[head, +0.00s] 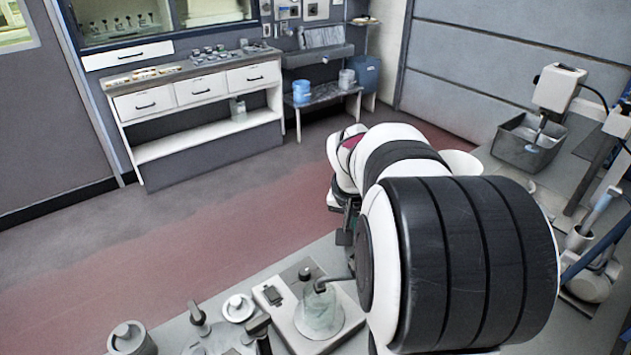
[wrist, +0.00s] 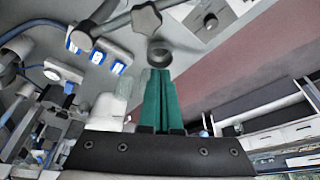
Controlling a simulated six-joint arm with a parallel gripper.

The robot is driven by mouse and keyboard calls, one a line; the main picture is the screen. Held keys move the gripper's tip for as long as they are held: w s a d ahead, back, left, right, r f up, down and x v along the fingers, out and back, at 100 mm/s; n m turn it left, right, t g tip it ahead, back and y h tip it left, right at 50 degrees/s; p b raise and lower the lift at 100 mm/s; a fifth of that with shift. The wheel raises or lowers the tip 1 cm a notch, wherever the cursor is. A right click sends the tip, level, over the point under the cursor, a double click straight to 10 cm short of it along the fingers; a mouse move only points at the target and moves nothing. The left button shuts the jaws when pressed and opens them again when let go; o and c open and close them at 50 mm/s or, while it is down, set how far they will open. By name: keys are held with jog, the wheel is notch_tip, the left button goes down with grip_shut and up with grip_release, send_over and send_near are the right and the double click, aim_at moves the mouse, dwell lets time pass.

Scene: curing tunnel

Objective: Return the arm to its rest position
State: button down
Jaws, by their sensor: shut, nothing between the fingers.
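My gripper shows in the wrist view with its two green fingers (wrist: 160,98) side by side and closed together, with nothing held between them. In the head view my white and black arm fills the right foreground and hides most of the gripper. Only a small dark part near the arm's far end shows there, above the edge of the grey bench (head: 240,275).
On the bench stand a glass flask (head: 319,312) on a white plate device, a metal canister (head: 130,338) and small lidded items. A grey bin (head: 527,143) is at the right. A white drawer cabinet (head: 195,92) stands across open floor.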

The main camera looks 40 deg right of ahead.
jog(key=s+d+v, duration=0.1)
jog(key=v, duration=0.6)
jog(key=s+a+f+n+y, duration=0.1)
jog(key=s+a+f+n, duration=0.15)
jog(key=a, duration=0.65)
jog(key=s+a+f+n+y, duration=0.1)
jog(key=s+a+y, duration=0.15)
jog(key=a, duration=0.65)
jog(key=s+a+f+n+g+y, duration=0.1)
jog(key=s+a+f, duration=0.3)
jog(key=s+a, duration=0.6)
jog(key=shift+s+a+f+n+g, duration=0.25)
jog(key=shift+s+n+g, duration=0.4)
jog(key=shift+s, duration=0.25)
jog(key=c, duration=1.5)
grip_release()
jog(key=shift+y, duration=0.25)
jog(key=shift+c, duration=0.2)
